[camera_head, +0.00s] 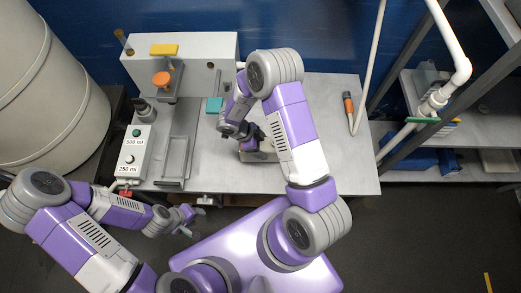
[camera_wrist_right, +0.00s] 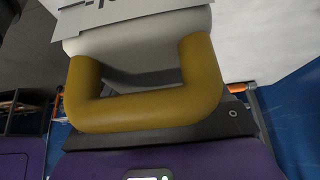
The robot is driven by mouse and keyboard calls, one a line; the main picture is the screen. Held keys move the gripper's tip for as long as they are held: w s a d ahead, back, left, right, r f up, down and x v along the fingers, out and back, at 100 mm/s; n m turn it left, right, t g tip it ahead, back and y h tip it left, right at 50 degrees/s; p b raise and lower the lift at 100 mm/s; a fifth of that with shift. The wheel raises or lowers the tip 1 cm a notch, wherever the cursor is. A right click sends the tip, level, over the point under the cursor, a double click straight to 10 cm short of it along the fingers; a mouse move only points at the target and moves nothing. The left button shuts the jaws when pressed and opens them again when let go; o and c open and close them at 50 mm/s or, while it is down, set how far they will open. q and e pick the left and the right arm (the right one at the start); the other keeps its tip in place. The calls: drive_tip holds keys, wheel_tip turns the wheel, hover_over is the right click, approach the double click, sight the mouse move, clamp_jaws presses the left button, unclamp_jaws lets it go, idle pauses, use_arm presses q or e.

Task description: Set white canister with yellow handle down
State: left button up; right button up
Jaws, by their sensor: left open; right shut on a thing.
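The white canister (camera_wrist_right: 130,42) with its yellow handle (camera_wrist_right: 145,113) fills much of the right wrist view. In the head view, a pale part of the canister (camera_head: 260,156) shows beneath my right gripper (camera_head: 250,143), over the grey table. My right gripper is shut on the yellow handle; the arm hides most of the canister from above. I cannot tell whether its base touches the table. My left gripper (camera_head: 188,217) is open and empty, in front of the table's front edge.
A white control box (camera_head: 131,152) labelled 500 ml and 250 ml stands on the left of the table (camera_head: 335,165). A grey fixture (camera_head: 207,68) with yellow and orange parts is behind. An orange-tipped probe (camera_head: 348,104) lies at the right. The table's right front is clear.

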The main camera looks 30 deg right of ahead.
wheel_tip(320, 180, down, 4)
drive_tip(key=shift+w+f+b, duration=0.1)
drive_tip(key=shift+w+b, duration=0.05)
drive_tip(key=shift+b, duration=0.15)
drive_tip(key=o, duration=1.4)
drive_tip(key=shift+f, duration=0.1)
drive_tip(key=p+v, duration=0.1)
drive_tip(key=v, duration=1.1)
drive_tip(key=shift+r, duration=0.2)
drive_tip(key=shift+p, duration=0.3)
